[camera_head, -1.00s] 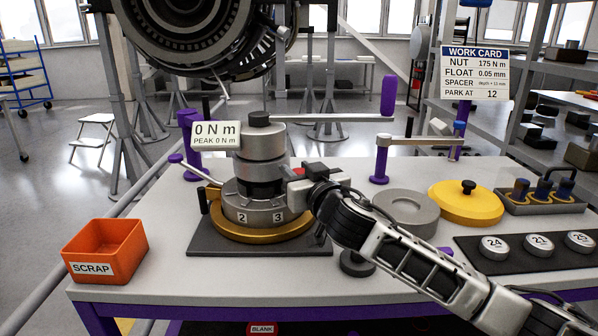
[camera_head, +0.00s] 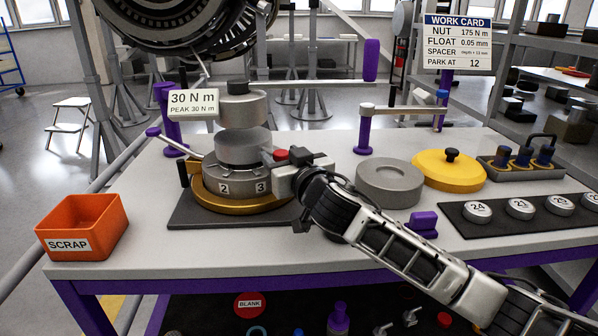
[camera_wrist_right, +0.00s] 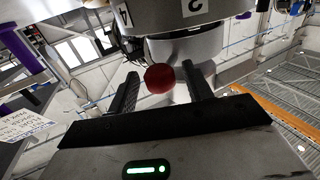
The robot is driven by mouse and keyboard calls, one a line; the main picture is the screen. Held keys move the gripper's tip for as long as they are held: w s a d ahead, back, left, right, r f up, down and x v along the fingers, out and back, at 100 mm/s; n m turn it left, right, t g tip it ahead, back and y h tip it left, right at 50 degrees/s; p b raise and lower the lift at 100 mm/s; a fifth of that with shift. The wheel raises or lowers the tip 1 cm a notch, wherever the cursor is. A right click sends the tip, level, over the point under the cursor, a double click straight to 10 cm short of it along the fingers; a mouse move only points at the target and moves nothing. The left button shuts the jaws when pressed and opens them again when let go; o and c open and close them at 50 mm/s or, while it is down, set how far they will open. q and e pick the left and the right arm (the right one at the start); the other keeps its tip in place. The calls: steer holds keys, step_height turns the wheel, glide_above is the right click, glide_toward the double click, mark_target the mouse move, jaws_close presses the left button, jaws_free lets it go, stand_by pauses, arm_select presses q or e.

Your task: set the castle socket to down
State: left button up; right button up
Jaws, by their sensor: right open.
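A grey metal stack stands on the numbered ring (camera_head: 225,188). It has an upper drum (camera_head: 240,110) with a black cap and, beneath it, a silver sleeve that I take for the castle socket (camera_head: 243,147). The sleeve sits low, close above the numbered ring, with a gap below the drum. A red knob (camera_head: 281,155) is at the stack's right side. My right gripper (camera_head: 283,178) is at that side by the knob. In the right wrist view, its open fingers (camera_wrist_right: 160,82) stand either side of the red knob (camera_wrist_right: 160,78); contact is not clear. My left gripper is out of view.
A torque display (camera_head: 194,104) reads 30 N m. A bar with a purple handle (camera_head: 371,60) reaches right above the bench. An orange scrap bin (camera_head: 83,225) is at left. A grey ring (camera_head: 389,183), yellow disc (camera_head: 448,172) and numbered discs (camera_head: 520,209) are at right.

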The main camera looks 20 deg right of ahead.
arm_select(q)
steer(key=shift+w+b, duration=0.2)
steer(key=shift+b, duration=0.45)
arm_select(e)
steer(key=s+d, duration=0.1)
steer(key=s, duration=1.4)
steer(key=shift+d, duration=0.35)
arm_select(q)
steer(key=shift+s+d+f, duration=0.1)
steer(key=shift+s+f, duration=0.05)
arm_select(e)
steer(key=shift+s, duration=0.1)
